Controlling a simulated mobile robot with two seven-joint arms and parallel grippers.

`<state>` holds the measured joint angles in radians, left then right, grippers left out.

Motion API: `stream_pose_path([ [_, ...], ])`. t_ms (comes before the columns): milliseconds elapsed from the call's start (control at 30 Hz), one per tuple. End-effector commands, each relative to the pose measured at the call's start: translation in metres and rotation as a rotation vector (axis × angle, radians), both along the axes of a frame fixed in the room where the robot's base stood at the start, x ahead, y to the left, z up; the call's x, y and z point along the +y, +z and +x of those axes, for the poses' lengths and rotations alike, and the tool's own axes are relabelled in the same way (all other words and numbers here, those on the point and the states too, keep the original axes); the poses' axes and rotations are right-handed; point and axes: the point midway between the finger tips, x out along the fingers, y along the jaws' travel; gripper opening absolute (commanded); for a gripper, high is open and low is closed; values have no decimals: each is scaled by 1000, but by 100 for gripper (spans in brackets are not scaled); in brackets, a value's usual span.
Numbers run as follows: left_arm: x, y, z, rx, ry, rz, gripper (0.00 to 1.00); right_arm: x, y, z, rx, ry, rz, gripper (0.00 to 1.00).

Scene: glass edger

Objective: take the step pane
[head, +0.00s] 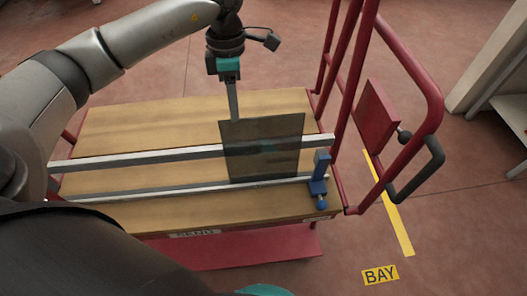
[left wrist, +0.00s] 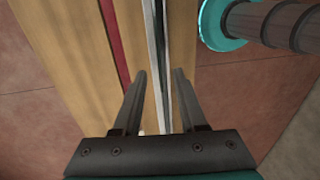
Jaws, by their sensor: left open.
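The step pane, a dark see-through sheet of glass (head: 268,135), is at the right part of the wooden trolley deck, over the metal rails; I cannot tell its exact tilt. My left gripper (head: 235,119) points down at the pane's upper left corner. In the left wrist view its two fingers (left wrist: 158,76) are apart, with a thin strip, seemingly the pane's edge (left wrist: 164,45), running up between them. I cannot tell whether either finger touches it. My right gripper is not in view.
The deck (head: 140,125) is bare to the left, with two metal rails (head: 110,161) along it. A blue clamp (head: 319,180) stands just right of the pane. A red tubular handle frame (head: 436,95) rises at the right end. Red floor surrounds the trolley.

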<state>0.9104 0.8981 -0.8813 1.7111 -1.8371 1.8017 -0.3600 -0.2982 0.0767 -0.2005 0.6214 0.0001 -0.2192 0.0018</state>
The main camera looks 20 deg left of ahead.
Motion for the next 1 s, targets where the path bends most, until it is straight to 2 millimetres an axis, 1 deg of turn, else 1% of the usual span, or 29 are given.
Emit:
stream_pose_path([
  [33, -1, -15, -2, 4, 0, 0, 41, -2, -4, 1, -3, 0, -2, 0],
  [100, -2, -30, -4, 5, 0, -2, 41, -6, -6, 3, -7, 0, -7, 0],
  [200, -3, -46, -5, 3, 0, -2, 41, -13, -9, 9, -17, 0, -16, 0],
  [333, -4, -58, -6, 1, -1, -2, 41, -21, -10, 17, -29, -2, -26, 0],
  [467, -5, -63, -6, -1, -1, -3, 41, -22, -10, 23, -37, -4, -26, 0],
  [567, -6, -71, -7, 1, -1, -4, 41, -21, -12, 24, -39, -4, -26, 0],
  [800, -9, -107, -10, 2, 0, -4, 41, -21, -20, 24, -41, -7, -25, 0],
  [900, -9, -113, -10, 0, -1, -4, 41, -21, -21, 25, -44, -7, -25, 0],
  [1000, -9, -112, -10, 0, -1, -4, 41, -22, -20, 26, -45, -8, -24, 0],
])
